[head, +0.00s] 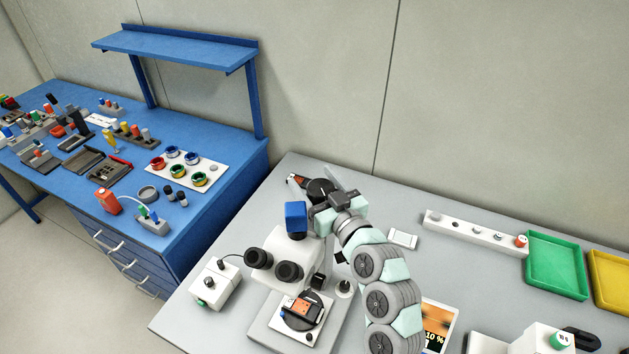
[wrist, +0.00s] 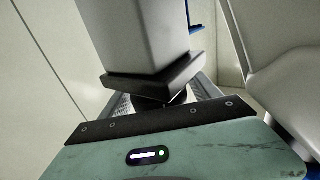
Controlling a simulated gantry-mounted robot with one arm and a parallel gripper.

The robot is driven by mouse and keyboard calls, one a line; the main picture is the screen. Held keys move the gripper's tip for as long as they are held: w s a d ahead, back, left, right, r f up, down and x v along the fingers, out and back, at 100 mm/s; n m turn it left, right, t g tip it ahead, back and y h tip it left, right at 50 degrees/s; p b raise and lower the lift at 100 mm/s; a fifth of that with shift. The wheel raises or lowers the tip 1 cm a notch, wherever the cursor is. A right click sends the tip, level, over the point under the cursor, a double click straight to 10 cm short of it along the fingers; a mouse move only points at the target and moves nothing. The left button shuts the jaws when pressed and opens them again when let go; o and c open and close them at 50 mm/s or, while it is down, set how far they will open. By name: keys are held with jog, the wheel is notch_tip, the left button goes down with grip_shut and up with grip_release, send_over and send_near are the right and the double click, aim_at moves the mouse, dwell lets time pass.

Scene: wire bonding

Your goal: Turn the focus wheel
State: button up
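The white microscope (head: 275,262) stands on the grey bench with two black eyepieces and a blue block (head: 296,217) on top. A small dark knob (head: 318,281) shows at its right side, likely the focus wheel; my arm hides part of this side. My gripper (head: 322,200) is behind and above the microscope's right side, apart from that knob.
A white phone-like slab (head: 402,239), a long white rack (head: 470,233) and green (head: 557,266) and yellow trays (head: 612,280) are to the right. A blue bench (head: 235,170) stands left.

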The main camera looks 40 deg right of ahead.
jog(key=shift+o, duration=0.4)
jog(key=shift+s, duration=0.15)
jog(key=b+v, duration=0.1)
jog(key=v, duration=0.9)
jog(key=shift+s+b, duration=0.25)
jog(key=shift+b, duration=0.05)
